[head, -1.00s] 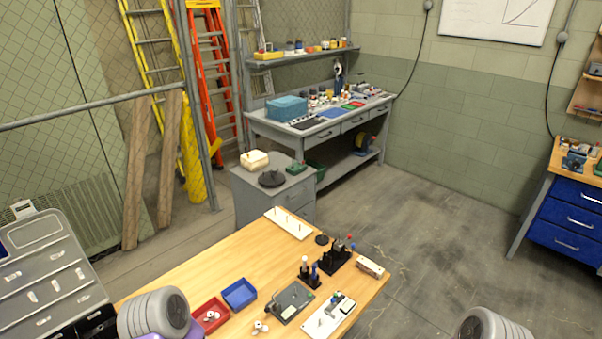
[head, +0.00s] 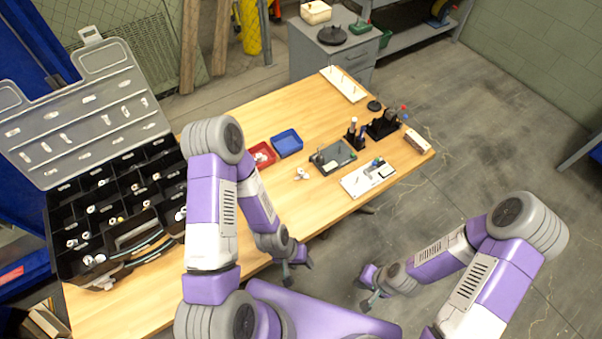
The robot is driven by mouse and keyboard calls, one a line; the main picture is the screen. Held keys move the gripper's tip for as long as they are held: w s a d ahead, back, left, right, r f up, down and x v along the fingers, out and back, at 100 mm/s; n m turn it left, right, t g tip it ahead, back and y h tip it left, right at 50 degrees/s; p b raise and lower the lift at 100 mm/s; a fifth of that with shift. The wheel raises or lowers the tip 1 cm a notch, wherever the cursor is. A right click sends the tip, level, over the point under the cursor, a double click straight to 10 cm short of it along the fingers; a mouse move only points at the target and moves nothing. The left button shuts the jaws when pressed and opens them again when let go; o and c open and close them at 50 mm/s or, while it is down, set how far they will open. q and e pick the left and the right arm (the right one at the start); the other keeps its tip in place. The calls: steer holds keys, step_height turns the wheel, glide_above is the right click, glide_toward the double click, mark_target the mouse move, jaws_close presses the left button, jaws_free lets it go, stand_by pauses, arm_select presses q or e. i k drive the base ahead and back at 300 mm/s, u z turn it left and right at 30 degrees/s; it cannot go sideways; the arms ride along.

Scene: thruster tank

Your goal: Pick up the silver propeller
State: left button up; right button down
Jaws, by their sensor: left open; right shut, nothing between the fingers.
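A small pale, bladed piece (head: 301,173), which looks like a propeller, lies on the wooden table (head: 262,118) in front of the blue tray. It is too small to tell whether it is silver or white. More small pale pieces lie in the red tray (head: 254,150); their shapes are unclear. My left gripper (head: 297,278) hangs beyond the table's near edge, below and apart from the pale piece, open and empty. My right gripper (head: 369,303) is over the floor to the right, shut and empty.
A blue tray (head: 287,143) stands beside the red one. A grey fixture (head: 332,157), a white board (head: 368,179) and black holders (head: 382,125) stand to the right. A large open black organizer case (head: 112,209) fills the table's left end. Bare wood lies behind the trays.

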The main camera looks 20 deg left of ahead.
mark_target(301, 174)
steer(key=k, duration=0.5)
steer(key=z, duration=2.25)
steer(key=i, duration=2.45)
steer(key=u, duration=3.45)
